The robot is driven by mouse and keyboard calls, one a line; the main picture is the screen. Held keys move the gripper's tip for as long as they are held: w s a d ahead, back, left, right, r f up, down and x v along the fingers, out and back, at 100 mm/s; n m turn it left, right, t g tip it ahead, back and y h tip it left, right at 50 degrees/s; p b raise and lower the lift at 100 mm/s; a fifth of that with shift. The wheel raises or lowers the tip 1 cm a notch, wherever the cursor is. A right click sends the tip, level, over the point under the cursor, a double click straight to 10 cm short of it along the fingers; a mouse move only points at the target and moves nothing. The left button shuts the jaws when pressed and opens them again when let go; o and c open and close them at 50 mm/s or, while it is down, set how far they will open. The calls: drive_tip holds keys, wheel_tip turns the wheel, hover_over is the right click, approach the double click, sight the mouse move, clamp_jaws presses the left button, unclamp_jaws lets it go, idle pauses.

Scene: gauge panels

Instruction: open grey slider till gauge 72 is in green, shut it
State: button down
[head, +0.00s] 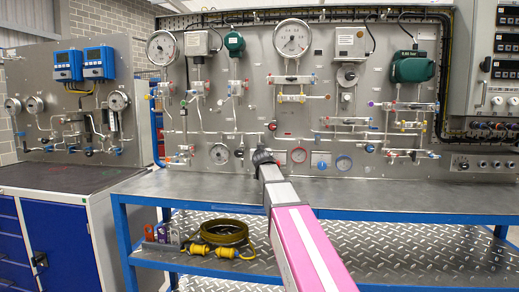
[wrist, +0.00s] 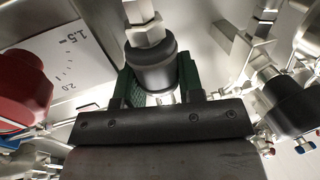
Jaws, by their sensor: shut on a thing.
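My gripper (head: 262,155) is at the lower middle of the panel, at the end of my pink and grey arm. In the wrist view its green-padded fingers (wrist: 160,80) are shut on a dark grey sleeve (wrist: 153,62), which I take to be the grey slider. A shiny hex fitting stands above the sleeve. In the head view the sleeve is hidden behind my gripper. A white scale face (wrist: 78,55) with 1.5 and 2.0 shows at the left of the wrist view; its needle and any green band are not visible. I cannot read which gauge is 72.
A red knob (wrist: 25,85) is close at the left and another dark sleeve fitting (wrist: 288,103) at the right. Large dial gauges (head: 292,39) (head: 161,47) sit higher on the panel. The grey bench top (head: 400,194) below is clear.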

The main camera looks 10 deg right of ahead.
drive_tip(key=shift+f, duration=0.3)
drive_tip(key=c, duration=0.7)
unclamp_jaws()
drive_tip(key=shift+c, duration=0.2)
drive_tip(key=shift+r, duration=0.15)
